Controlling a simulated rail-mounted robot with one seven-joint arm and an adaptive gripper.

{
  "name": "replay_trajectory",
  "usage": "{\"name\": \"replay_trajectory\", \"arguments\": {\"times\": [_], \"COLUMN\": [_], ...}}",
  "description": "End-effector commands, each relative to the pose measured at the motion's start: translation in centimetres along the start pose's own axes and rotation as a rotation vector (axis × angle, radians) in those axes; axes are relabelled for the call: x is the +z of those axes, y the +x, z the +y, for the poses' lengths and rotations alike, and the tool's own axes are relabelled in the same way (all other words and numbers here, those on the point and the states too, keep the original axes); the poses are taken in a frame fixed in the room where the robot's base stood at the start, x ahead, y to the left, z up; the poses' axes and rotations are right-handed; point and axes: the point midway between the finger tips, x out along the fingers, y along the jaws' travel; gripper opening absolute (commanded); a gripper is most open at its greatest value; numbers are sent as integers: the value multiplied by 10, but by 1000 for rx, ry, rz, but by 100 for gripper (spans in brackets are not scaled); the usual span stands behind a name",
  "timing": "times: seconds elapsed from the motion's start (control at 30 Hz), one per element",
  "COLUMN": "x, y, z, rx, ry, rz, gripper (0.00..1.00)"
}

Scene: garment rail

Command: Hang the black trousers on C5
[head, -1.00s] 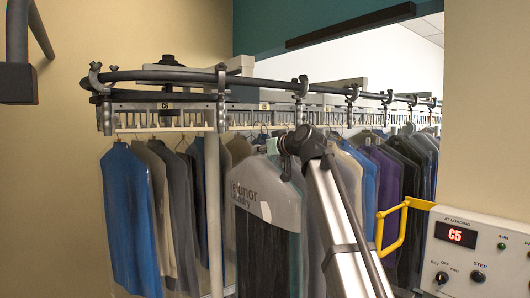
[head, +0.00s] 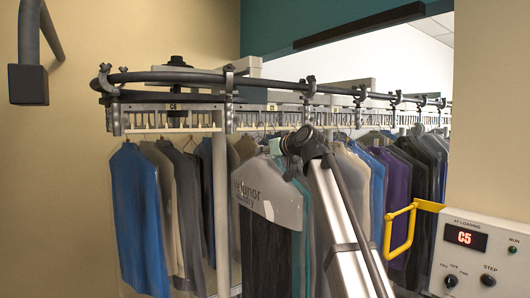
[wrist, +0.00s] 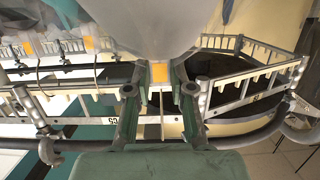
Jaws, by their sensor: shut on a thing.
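The black trousers (head: 265,262) hang under a pale cover with laundry lettering (head: 268,203) in the middle of the head view, in front of the rail. My gripper (wrist: 160,78) is shut at the hanger's neck, by an orange tag (wrist: 160,73); in the head view the wrist and arm hide most of it. The pale cover fills the top middle of the wrist view (wrist: 155,25). The slotted rail (head: 195,118) runs behind the garment, with a C6 label (head: 173,106) at left and a smaller label (head: 271,107) further right, too small to read. The hanger's hook is not clear against the slots.
A control panel (head: 485,262) at right displays C5. A yellow handle (head: 399,232) sticks out beside it. Covered garments hang close together at left, including a blue one (head: 138,220), and at right, including a purple one (head: 397,195). A dark curved tube (head: 160,76) runs above the slots.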

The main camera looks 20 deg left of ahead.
Motion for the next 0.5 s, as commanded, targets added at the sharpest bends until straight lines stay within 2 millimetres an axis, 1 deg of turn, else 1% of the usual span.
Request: {"name": "replay_trajectory", "arguments": {"times": [0.5], "x": [-10], "y": [13], "z": [0], "rx": [0], "ry": [1], "rz": [4], "gripper": [0]}}
